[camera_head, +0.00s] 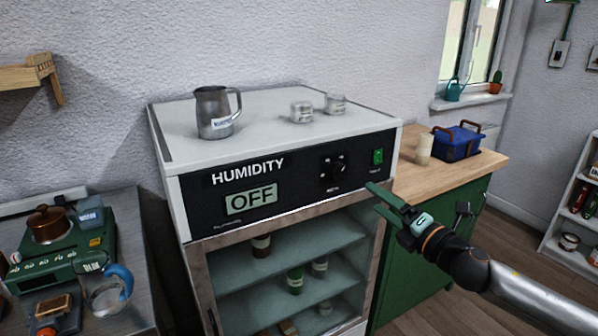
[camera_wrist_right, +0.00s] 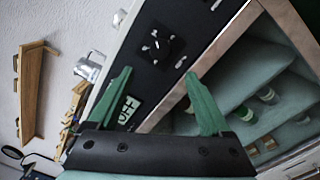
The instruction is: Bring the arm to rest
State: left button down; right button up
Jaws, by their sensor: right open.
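My right gripper (camera_head: 385,200) comes in from the right in the head view, in front of the right side of the humidity cabinet (camera_head: 290,225). Its green fingers are apart with nothing between them; they also show spread in the right wrist view (camera_wrist_right: 160,98). The fingertips appear near the lower right corner of the black control panel (camera_head: 300,190); I cannot tell whether they touch. The panel's display (camera_head: 250,199) reads OFF. A dark knob (camera_head: 333,170) and a green switch (camera_head: 377,157) sit right of it. My left gripper is not in view.
A metal pitcher (camera_head: 214,125) and two small jars (camera_head: 301,111) stand on the cabinet top. Bottles stand on shelves behind the glass. A wooden counter (camera_head: 480,163) with a blue toolbox (camera_head: 457,143) is at right, a green hotplate device (camera_head: 60,250) at left. Floor (camera_head: 420,312) shows below my right arm.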

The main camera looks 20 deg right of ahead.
jog(key=s+a+f+m+g+h+p, duration=0.1)
jog(key=s+a+f+m+g, duration=0.2)
jog(key=f, duration=0.4)
jog(key=s+a+f+m+p, duration=0.1)
jog(key=s+f+m, duration=0.2)
jog(key=f+m, duration=0.4)
jog(key=s+a+f+m+g+h+p, duration=0.1)
jog(key=s+f+m+g+p, duration=0.2)
jog(key=f, duration=0.5)
jog(key=s+a+f+m+g+y, duration=0.1)
jog(key=s+a+f+m, duration=0.4)
jog(key=a, duration=0.4)
jog(key=s+a+f+m+g+y, duration=0.1)
jog(key=s+a+f+m, duration=0.3)
jog(key=s+a, duration=0.4)
jog(key=shift+s+a+f+m+g+y+p, duration=0.2)
jog(key=shift+a+f+m+g+y+p, duration=0.35)
jog(key=shift+a+f, duration=0.3)
jog(key=shift+d, duration=0.1)
jog(key=shift+d, duration=0.1)
